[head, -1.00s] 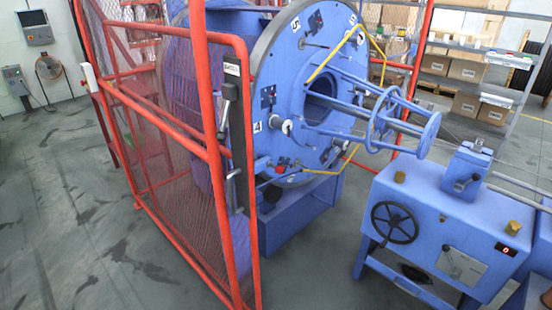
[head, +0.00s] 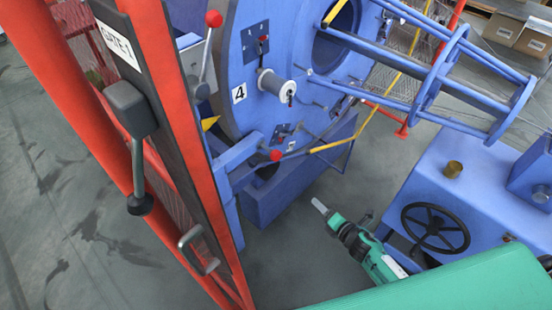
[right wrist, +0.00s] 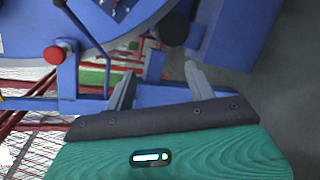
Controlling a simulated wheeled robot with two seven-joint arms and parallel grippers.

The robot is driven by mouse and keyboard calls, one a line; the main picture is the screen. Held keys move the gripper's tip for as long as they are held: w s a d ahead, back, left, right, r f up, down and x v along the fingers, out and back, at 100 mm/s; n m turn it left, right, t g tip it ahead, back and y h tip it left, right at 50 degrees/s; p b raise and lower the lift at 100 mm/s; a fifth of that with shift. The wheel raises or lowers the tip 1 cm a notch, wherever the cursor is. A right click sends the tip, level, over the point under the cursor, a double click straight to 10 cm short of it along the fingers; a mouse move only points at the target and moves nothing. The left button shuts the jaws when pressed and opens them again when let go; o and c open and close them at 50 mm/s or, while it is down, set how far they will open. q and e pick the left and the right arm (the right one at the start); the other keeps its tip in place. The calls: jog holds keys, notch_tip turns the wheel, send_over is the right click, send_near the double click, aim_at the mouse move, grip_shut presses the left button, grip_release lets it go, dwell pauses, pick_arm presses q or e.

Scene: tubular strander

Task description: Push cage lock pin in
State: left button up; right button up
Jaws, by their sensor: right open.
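A red round knob (head: 276,155) sits on a blue bracket (head: 238,155) at the lower rim of the big blue cage disc (head: 240,60); I take it for the cage lock pin. In the right wrist view the red knob (right wrist: 57,53) shows at the upper left with a pale collar behind it. How far the pin stands out I cannot tell. My right gripper (head: 341,214) is below and right of the knob in the head view, apart from it. Its two grey fingers (right wrist: 162,86) are spread with nothing between them. My left gripper is out of view.
The red mesh gate (head: 130,60) with its handle stands close on the left. A lever with a red ball (head: 213,18) is above the bracket. A blue machine with a black handwheel (head: 435,228) stands at right. Bare floor (head: 300,250) lies between.

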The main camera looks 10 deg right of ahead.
aim_at(279, 157)
jog(key=w+a+r+n+t+y+b, duration=0.1)
jog(key=a+r+n+y, duration=0.2)
jog(key=r+n, duration=0.4)
jog(key=w+a+r+n+y, duration=0.1)
jog(key=a+r+n+y, duration=0.1)
jog(key=r+n, duration=0.5)
jog(key=shift+m, duration=0.8)
jog(key=x, duration=0.4)
jog(key=r+p+x, duration=0.1)
jog(key=x, duration=0.4)
jog(key=p+x, duration=0.1)
jog(key=x, duration=0.4)
jog(key=shift+s+a+r, duration=0.1)
jog(key=shift+r, duration=0.3)
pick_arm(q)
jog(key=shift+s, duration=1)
